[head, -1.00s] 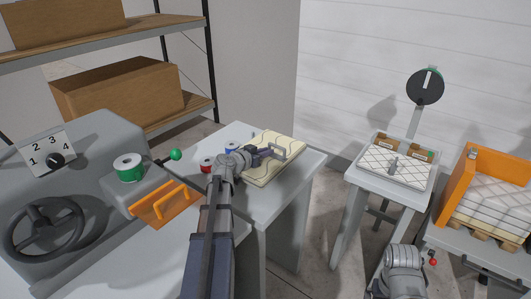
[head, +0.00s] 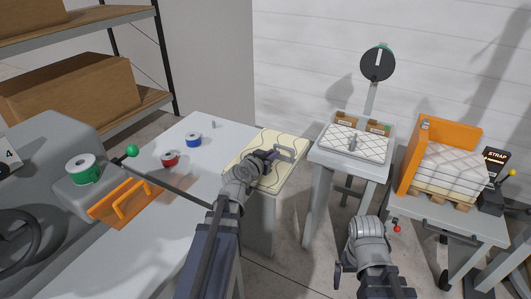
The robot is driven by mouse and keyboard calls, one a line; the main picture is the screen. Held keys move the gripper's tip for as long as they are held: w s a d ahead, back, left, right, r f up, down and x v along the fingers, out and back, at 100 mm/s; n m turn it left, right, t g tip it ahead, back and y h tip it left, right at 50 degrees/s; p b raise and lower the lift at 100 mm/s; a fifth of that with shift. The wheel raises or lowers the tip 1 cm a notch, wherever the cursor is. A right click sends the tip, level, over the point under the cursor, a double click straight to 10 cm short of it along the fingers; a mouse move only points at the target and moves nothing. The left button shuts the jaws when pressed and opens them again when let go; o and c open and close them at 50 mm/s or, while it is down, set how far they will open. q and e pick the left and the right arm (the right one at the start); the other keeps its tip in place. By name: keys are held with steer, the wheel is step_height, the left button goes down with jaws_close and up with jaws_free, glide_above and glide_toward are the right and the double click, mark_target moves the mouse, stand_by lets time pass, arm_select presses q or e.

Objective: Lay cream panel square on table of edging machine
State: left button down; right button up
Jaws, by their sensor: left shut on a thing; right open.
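The cream panel (head: 240,160), marked with dark wavy lines, is at the right end of the pale table (head: 150,220). A grey machine (head: 40,150) with a green spool (head: 83,168), an orange guard (head: 120,202) and a handwheel adjoins the table at left. I cannot tell whether this is the edging machine. My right gripper (head: 366,238) is open and empty at the lower right; its fingers are barely visible.
Red (head: 169,158) and blue (head: 193,139) spools stand on the pale table. A floor gap separates the pale table and stand.

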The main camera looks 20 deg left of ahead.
arm_select(q)
steer(key=shift+r, duration=0.15)
step_height(320, 180, up, 7)
steer(key=p, duration=0.7)
step_height(320, 180, down, 4)
steer(key=b, duration=0.3)
steer(key=shift+r, duration=0.3)
